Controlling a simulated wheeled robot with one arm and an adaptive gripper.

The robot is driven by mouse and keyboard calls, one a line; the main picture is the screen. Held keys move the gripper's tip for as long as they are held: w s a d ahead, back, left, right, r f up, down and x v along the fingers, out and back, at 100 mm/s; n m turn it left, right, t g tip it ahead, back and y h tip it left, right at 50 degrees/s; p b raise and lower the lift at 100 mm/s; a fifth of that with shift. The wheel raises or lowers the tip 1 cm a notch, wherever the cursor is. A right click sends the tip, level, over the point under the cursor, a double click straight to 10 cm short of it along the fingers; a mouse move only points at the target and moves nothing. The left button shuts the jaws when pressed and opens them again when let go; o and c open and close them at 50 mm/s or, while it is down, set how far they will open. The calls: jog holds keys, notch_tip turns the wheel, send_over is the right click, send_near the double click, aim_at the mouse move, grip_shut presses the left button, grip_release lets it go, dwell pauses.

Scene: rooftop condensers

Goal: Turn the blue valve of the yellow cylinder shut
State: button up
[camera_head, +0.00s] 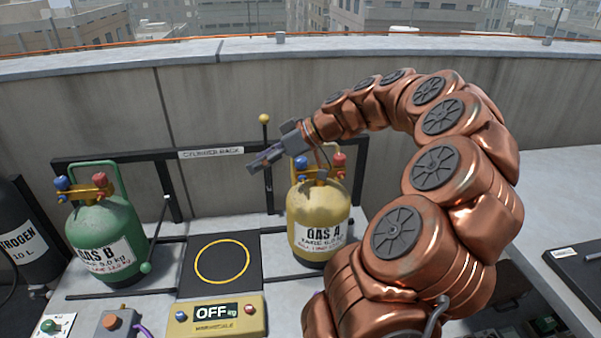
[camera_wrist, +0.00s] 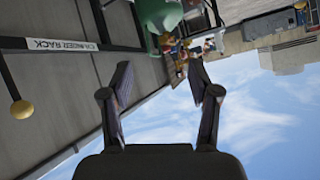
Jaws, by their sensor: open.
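The yellow cylinder (camera_head: 304,209), labelled GAS A, stands upright at the rack in the head view. Its blue valve (camera_head: 301,162) is on top at the left, beside a red valve (camera_head: 338,160). My gripper (camera_head: 254,166) is above and left of the cylinder, pointing left, away from the blue valve. Part of the gripper and wrist overlaps the area just above the valve in the picture. In the wrist view the two fingers of my gripper (camera_wrist: 161,74) are spread apart with nothing between them. The yellow cylinder is not visible in the wrist view.
A green cylinder (camera_head: 104,243) labelled GAS B stands at left, with its own blue and red valves. A black scale pad (camera_head: 195,284) lies between the cylinders; its display (camera_head: 215,313) reads OFF. A post with a yellow ball (camera_head: 264,118) rises behind my gripper.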

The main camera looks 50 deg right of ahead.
aim_at(302, 159)
jog(key=s+d+f+m+t+h+b, duration=0.1)
jog(key=s+d+f+t, duration=0.15)
jog(key=d, duration=0.65)
jog(key=s+d+f+t+h+b, duration=0.1)
jog(key=s+d+f+t+h, duration=0.15)
jog(key=d, duration=0.65)
jog(key=shift+g+y, duration=0.35)
jog(key=shift+g, duration=0.05)
jog(key=x, duration=0.8)
jog(key=shift+w+r, duration=0.1)
jog(key=shift+w, duration=0.25)
grip_shut()
